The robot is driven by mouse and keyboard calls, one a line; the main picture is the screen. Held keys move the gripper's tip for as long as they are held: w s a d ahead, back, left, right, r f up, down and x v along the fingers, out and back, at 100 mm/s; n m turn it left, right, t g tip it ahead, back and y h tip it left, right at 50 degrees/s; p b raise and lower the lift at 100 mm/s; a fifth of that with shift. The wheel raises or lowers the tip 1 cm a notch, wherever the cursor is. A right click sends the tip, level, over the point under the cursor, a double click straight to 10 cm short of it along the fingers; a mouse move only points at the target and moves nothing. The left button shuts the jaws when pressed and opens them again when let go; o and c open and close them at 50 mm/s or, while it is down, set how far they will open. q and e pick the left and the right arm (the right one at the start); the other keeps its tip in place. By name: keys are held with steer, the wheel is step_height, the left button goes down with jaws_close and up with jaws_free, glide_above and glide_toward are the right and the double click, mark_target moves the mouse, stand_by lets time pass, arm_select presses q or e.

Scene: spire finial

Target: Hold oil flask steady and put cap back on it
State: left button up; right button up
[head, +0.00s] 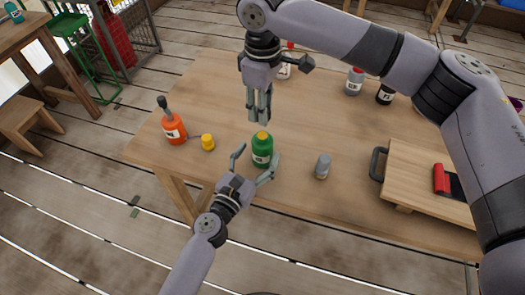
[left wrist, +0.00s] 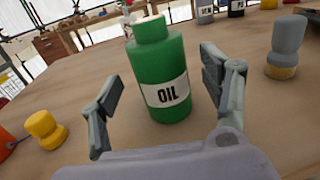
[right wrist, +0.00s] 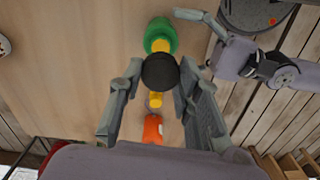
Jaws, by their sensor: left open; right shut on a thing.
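The green oil flask (head: 262,153) stands upright near the table's front edge, with a yellowish top. Its OIL label faces the camera in the left wrist view (left wrist: 165,80). My left gripper (head: 254,165) is open, with one finger on either side of the flask and gaps showing between. My right gripper (head: 260,112) points down above and behind the flask. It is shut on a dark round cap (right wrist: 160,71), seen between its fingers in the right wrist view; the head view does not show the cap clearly. The cap is apart from the flask's top.
An orange bottle (head: 173,127) and a small yellow pot (head: 208,142) stand left of the flask. A grey-topped shaker (head: 323,166) stands to its right. A wooden board (head: 420,165) with a dark handle lies farther right. Several bottles stand at the back.

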mark_target(263, 135)
arm_select(q)
steer(key=shift+x, duration=1.45)
steer(key=shift+c, duration=0.5)
jaws_close()
arm_select(e)
steer(key=shift+f, duration=2.45)
